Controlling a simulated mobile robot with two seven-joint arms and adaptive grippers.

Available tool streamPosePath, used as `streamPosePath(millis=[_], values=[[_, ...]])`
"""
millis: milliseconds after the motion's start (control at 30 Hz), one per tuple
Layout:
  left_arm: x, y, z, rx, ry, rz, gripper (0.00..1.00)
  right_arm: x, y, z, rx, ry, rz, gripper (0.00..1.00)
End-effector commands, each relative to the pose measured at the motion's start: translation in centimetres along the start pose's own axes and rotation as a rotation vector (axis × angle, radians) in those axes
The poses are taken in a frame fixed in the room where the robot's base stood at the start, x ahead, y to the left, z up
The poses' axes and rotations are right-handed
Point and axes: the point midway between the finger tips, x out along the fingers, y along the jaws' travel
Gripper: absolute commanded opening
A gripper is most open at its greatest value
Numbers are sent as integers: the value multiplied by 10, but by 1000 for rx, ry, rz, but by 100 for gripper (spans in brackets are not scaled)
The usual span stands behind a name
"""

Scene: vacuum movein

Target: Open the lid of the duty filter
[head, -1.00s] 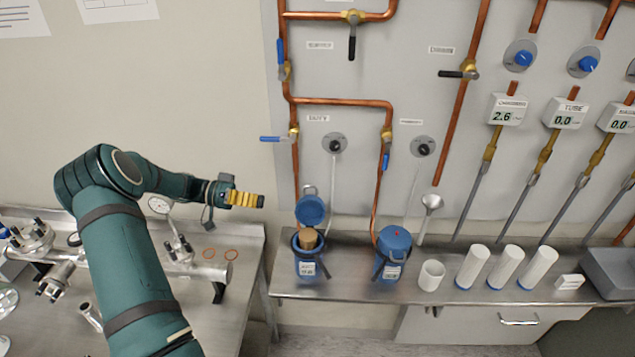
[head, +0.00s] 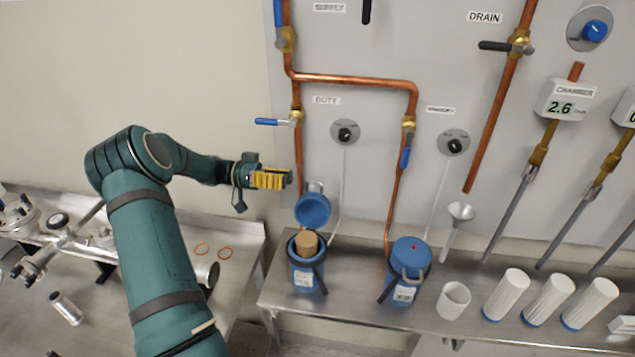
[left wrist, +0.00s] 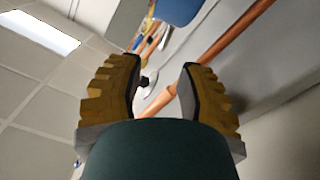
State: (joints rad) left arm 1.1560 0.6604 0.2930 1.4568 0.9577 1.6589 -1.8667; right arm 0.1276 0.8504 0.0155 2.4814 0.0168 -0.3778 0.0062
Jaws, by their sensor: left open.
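The duty filter (head: 305,268) is a blue canister on the steel bench, under the DUTY label. Its blue lid (head: 313,211) stands tilted up at the back, and a tan cartridge (head: 307,241) shows in the open top. My left gripper (head: 288,179) has yellow fingers and is up and to the left of the lid, apart from it. In the left wrist view the two fingers (left wrist: 163,90) are spread with nothing between them. A blue shape (left wrist: 180,10), which I cannot identify for sure, shows at the top there. My right gripper is not visible.
A second blue filter (head: 408,268) with its lid shut stands to the right. Copper pipes (head: 350,80) and a blue-handled valve (head: 272,122) are on the wall close to my left gripper. A white cup (head: 453,300) and several white cylinders stand further right.

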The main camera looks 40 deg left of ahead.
Motion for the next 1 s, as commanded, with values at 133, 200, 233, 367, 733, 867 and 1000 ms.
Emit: streamPosePath(millis=[133,200,233,367,733,867,1000], values=[[31,1,-1,0,-1,4,36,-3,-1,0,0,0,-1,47],[44,1,-1,-1,0,4,36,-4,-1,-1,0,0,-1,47],[49,1,-1,-1,0,3,36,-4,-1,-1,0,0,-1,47],[68,0,0,0,0,3,36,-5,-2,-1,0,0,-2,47],[85,0,0,0,0,0,36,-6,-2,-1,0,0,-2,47],[85,0,0,0,0,0,36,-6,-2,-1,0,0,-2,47],[85,0,0,0,0,0,1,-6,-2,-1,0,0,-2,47]])
